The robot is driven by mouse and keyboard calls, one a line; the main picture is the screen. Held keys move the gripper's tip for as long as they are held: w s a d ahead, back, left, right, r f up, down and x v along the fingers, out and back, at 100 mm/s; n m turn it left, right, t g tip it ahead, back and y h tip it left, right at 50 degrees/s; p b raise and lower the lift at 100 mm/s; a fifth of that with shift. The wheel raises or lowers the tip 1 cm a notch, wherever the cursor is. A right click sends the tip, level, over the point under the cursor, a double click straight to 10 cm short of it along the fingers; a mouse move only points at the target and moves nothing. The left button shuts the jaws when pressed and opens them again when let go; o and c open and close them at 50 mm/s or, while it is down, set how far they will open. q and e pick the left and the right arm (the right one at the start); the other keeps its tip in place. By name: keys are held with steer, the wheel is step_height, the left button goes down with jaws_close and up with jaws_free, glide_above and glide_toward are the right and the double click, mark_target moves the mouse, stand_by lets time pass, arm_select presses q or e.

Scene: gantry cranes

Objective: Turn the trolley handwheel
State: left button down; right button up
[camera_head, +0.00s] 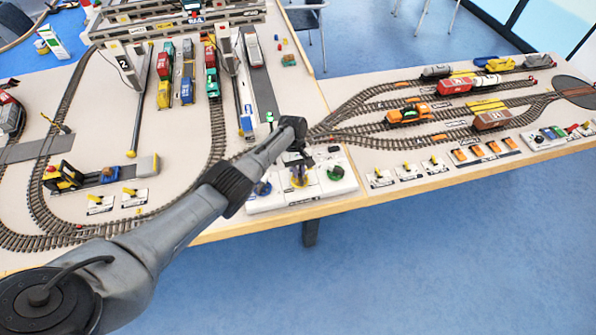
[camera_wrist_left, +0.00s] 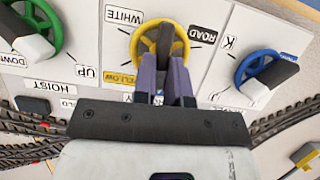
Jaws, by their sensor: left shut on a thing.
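A white control panel (camera_head: 290,196) at the table's front edge carries three handwheels. The middle one is a yellow handwheel (camera_head: 299,181), with labels WHITE, ROAD and YELLOW around it in the left wrist view. My left gripper (camera_wrist_left: 167,62) is shut on the grey grip bar across the yellow handwheel (camera_wrist_left: 184,40). The gripper hides the wheel's lower part and some panel lettering; I cannot read the word trolley. My right gripper is not in view.
A green handwheel (camera_wrist_left: 52,25) marked HOIST, UP and DOWN and a blue handwheel (camera_wrist_left: 270,72) stand close on either side. Model tracks, a gantry crane (camera_head: 180,28) and several small levers surround the panel. The floor in front is clear.

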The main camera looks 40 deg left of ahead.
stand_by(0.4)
arm_select(q)
steer(key=c, duration=1.2)
jaws_free()
steer(key=shift+o, duration=0.2)
steer(key=shift+r, duration=0.1)
steer(key=p+v, duration=0.2)
steer(key=v, duration=1.1)
steer(key=shift+w+r, duration=0.2)
steer(key=shift+r, duration=0.15)
